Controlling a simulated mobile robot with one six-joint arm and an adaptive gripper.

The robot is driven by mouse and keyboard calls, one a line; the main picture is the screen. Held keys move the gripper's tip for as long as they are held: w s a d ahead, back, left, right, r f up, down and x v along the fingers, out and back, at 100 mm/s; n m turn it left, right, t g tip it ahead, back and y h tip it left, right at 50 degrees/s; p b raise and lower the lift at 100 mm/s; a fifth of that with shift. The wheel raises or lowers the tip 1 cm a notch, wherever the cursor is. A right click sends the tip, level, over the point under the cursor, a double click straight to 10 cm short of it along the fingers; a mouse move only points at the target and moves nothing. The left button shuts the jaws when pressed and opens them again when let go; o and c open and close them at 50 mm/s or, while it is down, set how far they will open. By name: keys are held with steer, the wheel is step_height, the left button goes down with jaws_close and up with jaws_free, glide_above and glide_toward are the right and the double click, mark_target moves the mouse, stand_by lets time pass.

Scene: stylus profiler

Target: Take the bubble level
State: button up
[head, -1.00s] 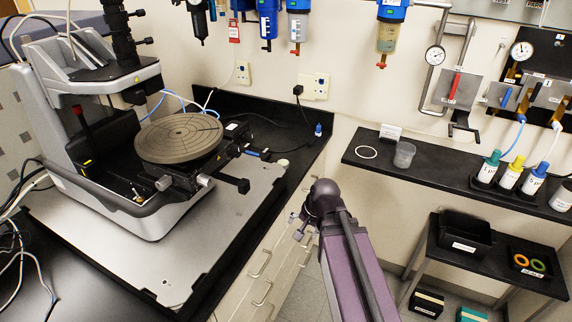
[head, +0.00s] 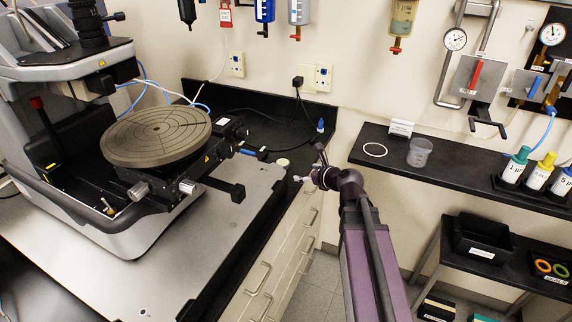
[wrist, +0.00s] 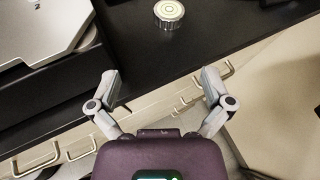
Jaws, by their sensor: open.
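The bubble level is a small round silver disc with a pale green top. It lies on the black bench top, near the front edge, in the head view (head: 283,162) and at the top of the wrist view (wrist: 169,11). My gripper (wrist: 160,84) is open and empty, its two fingers spread wide apart. In the wrist view the level is beyond the fingertips, a little right of the middle between them, and clear of both. In the head view my gripper (head: 316,170) is just right of the level, near the bench edge.
The profiler's round stage (head: 157,135) and grey base plate (head: 215,225) stand left of the level. Drawers with handles (head: 285,255) are below the bench edge. A wall shelf (head: 455,165) with a clear cup (head: 419,152) and bottles is at right.

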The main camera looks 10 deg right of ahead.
mark_target(285, 164)
steer(key=shift+w+d+r+m+t, duration=0.15)
steer(key=shift+w+d+m+t, duration=0.15)
steer(key=shift+m, duration=0.2)
steer(key=shift+b+x, duration=1.7)
steer(key=shift+x, duration=2.65)
steer(key=shift+d, duration=0.1)
steer(key=shift+b+x, duration=1)
steer(key=shift+x, duration=1.65)
steer(key=shift+d, duration=0.1)
